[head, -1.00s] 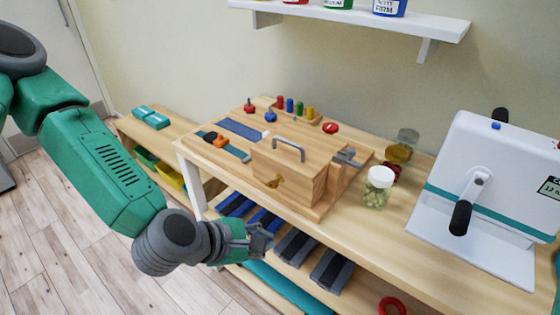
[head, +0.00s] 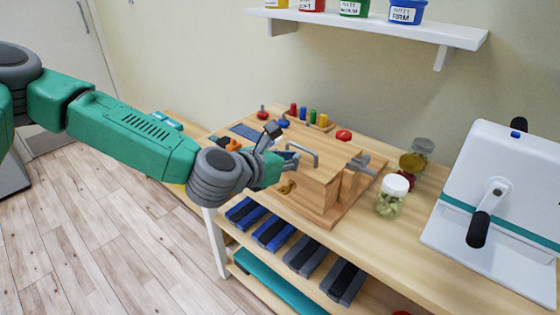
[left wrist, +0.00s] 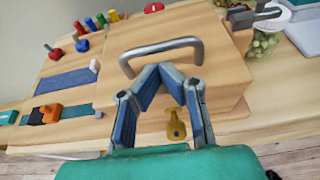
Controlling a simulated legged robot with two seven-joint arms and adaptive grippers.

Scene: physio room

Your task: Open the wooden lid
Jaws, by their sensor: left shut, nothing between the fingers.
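The wooden lid (head: 325,168) is the top of a light wood box on the activity board, with a grey bar handle (head: 303,153). The lid looks closed. In the left wrist view the lid (left wrist: 217,72) and its handle (left wrist: 165,46) lie just ahead of my fingers. My left gripper (head: 281,148) is at the left side of the handle, shut and empty. In the left wrist view its fingertips (left wrist: 172,70) come together just below the bar; I cannot tell whether they touch it. A brass key-shaped piece (left wrist: 175,127) is on the box front. My right gripper is not in view.
A metal latch (head: 361,161) is at the box's right. A lidded jar (head: 391,197) and a white crank device (head: 495,185) stand further right. Coloured pegs (head: 308,115) stand behind. A shelf (head: 380,28) hangs above. The floor at left is clear.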

